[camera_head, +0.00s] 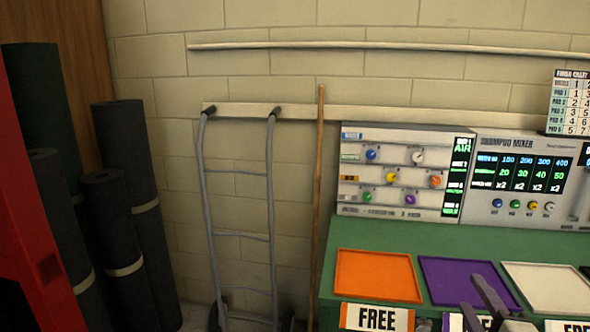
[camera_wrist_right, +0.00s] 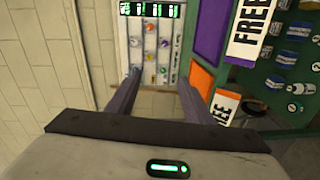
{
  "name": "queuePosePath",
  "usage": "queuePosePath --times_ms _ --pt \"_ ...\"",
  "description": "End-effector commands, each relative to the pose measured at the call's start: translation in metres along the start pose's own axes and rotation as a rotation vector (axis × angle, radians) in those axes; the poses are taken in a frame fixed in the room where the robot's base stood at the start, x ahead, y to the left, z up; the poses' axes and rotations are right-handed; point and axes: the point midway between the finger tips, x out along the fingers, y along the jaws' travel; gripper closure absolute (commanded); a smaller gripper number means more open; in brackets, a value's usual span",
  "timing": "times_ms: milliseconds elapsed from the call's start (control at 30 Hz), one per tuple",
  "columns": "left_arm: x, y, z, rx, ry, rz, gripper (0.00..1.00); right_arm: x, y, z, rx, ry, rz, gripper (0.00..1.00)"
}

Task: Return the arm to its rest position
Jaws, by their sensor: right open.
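My right gripper (camera_head: 485,302) shows at the bottom right of the head view, in front of the purple tray (camera_head: 468,281) on the green bench. In the right wrist view its two dark fingers (camera_wrist_right: 160,92) stand well apart with nothing between them. The wrist view shows the knob panel (camera_wrist_right: 150,45) beyond the fingertips. Most of the right arm is outside the head view. My left gripper is not in either view.
An orange tray (camera_head: 376,275) and a white tray (camera_head: 551,288) flank the purple one. The control panel (camera_head: 405,172) and shampoo mixer (camera_head: 530,180) stand behind. A hand truck (camera_head: 241,235), a wooden pole (camera_head: 318,205) and dark rolls (camera_head: 130,200) stand along the wall.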

Motion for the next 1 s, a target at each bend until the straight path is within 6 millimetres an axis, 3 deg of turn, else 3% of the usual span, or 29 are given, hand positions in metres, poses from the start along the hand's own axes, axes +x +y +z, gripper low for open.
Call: queuePosePath --times_ms 100,267,433,567,700,833,1000 --pt "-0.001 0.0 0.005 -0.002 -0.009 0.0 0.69 -0.01 -0.033 -0.007 0.087 0.013 -0.067 0.53" --pt "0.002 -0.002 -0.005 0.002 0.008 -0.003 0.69 -0.028 -0.08 -0.018 0.221 0.025 -0.169 0.53" --pt "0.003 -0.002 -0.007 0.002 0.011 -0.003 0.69 -0.062 -0.143 -0.034 0.413 0.018 -0.313 0.53" --pt "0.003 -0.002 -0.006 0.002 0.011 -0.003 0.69 -0.111 -0.21 -0.054 0.642 -0.02 -0.479 0.53" --pt "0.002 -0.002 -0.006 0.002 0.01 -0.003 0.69 -0.18 -0.277 -0.08 0.926 -0.111 -0.667 0.53" --pt "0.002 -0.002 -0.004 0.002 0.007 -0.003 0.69 -0.234 -0.315 -0.099 1.127 -0.206 -0.788 0.53" --pt "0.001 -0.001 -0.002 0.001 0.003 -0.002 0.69 -0.268 -0.334 -0.112 1.258 -0.278 -0.858 0.53"
